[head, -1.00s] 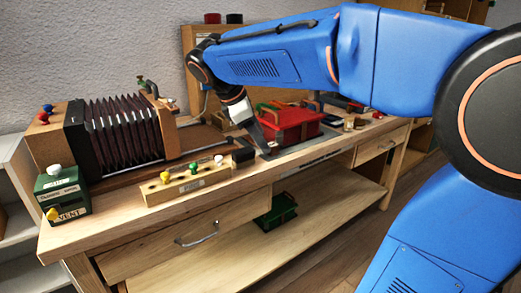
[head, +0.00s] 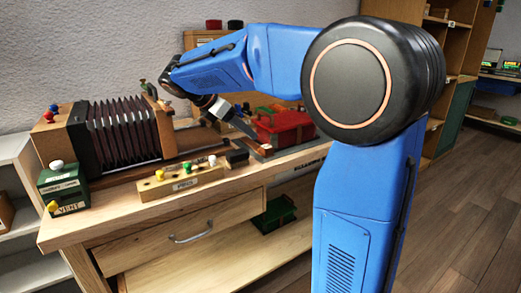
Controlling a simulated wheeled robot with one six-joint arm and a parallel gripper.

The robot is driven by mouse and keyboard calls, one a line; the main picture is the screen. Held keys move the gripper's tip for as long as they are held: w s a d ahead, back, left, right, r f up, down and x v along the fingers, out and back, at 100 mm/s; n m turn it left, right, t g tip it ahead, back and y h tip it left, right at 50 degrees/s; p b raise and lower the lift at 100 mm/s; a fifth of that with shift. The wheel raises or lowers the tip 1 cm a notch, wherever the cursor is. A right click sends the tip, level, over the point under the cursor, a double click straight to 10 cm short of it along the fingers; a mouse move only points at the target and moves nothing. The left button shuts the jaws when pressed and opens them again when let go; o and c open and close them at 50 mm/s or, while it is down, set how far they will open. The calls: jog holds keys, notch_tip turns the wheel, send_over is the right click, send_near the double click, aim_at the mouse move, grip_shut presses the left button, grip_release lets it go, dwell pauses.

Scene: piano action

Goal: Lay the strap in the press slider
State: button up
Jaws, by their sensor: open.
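My gripper (head: 253,136) points down and to the right over the bench, beside the red box. I take it as open, though its fingers are small and seen from the side. A small reddish-brown piece (head: 258,147) shows at the fingertips. It may be the strap, but it is too small to be sure. A flat grey plate (head: 270,156) lies under the fingertips in front of the red box, and I cannot tell whether it is the press slider. Whether the gripper touches the piece is unclear.
A red box (head: 284,127) stands right of the gripper. A small black block (head: 237,158) lies left of the fingertips. A wooden strip (head: 181,183) with coloured knobs lies along the front. The dark bellows (head: 123,133) and a green box (head: 62,187) stand at left.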

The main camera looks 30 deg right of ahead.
aim_at(266, 146)
jog(key=x, duration=0.5)
jog(key=shift+s+d, duration=0.1)
jog(key=shift+s+x, duration=0.2)
jog(key=shift+x, duration=1.1)
jog(key=shift+s+x, duration=0.15)
jog(key=shift+x, duration=1.15)
jog(key=c, duration=1.3)
jog(key=shift+o, duration=0.2)
notch_tip(266, 146, up, 18)
